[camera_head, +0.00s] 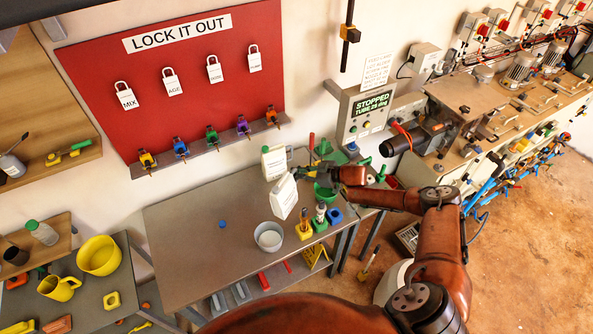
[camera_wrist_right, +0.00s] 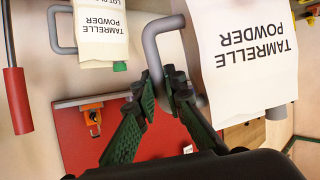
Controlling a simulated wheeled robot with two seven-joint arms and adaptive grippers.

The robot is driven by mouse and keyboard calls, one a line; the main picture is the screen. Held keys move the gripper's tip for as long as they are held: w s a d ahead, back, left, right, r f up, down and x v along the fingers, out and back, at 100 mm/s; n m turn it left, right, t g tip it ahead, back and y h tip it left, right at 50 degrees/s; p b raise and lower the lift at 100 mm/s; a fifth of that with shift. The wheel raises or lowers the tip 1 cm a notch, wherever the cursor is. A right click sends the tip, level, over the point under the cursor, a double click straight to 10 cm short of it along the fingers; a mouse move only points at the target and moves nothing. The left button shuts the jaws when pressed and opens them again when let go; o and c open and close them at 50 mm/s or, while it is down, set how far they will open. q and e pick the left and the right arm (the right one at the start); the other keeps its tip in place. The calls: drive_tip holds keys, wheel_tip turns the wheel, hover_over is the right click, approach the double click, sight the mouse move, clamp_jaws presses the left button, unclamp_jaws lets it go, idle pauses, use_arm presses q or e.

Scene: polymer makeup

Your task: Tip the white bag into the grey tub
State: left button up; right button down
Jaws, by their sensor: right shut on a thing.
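My right gripper (camera_head: 300,172) is shut on the grey handle of the white bag (camera_head: 283,196). In the right wrist view, the gripper (camera_wrist_right: 165,82) pinches the handle beside the bag (camera_wrist_right: 245,60), labelled "TAMRELLE POWDER", which appears upside down there. In the head view the bag looks slightly tilted, behind and right of the grey tub (camera_head: 258,235). I cannot tell its exact height above the bench. The tub is open and round on the grey bench. A similar white container (camera_head: 273,162) stands behind the bag. My left gripper is out of view.
Small yellow, green and blue blocks (camera_head: 319,224) with upright items stand right of the tub. A green bowl (camera_head: 323,191) is behind them. A red lockout board (camera_head: 180,75) hangs behind.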

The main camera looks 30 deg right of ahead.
drive_tip(key=shift+n+h, duration=0.4)
drive_tip(key=shift+n, duration=0.2)
drive_tip(key=f+b, duration=0.1)
drive_tip(key=f, duration=0.1)
drive_tip(key=f+b, duration=0.1)
drive_tip(key=f, duration=0.1)
drive_tip(key=a+f, duration=0.1)
drive_tip(key=f, duration=0.1)
drive_tip(key=shift+s+f+b, duration=0.15)
drive_tip(key=shift+s+b, duration=0.05)
drive_tip(key=shift+b, duration=0.2)
drive_tip(key=r+p, duration=0.1)
drive_tip(key=p, duration=0.1)
drive_tip(key=a+r+n+t+h+p, duration=0.1)
drive_tip(key=shift+s+a+r+p, duration=0.1)
drive_tip(key=shift+s+r+p, duration=0.1)
drive_tip(key=shift+s+p, duration=0.2)
drive_tip(key=shift+s+a+r+n, duration=0.1)
drive_tip(key=shift+a+r+n, duration=0.1)
drive_tip(key=shift+n, duration=0.2)
drive_tip(key=shift+s+a+r+n+t+h, duration=0.1)
drive_tip(key=shift+n+t+h, duration=0.2)
drive_tip(key=a+n+h+b, duration=0.1)
drive_tip(key=b, duration=0.1)
drive_tip(key=s+n+t+h+b, duration=0.1)
drive_tip(key=n+b, duration=0.1)
drive_tip(key=b, duration=0.1)
drive_tip(key=shift+a+t+b, duration=0.3)
drive_tip(key=shift+a+b, duration=0.05)
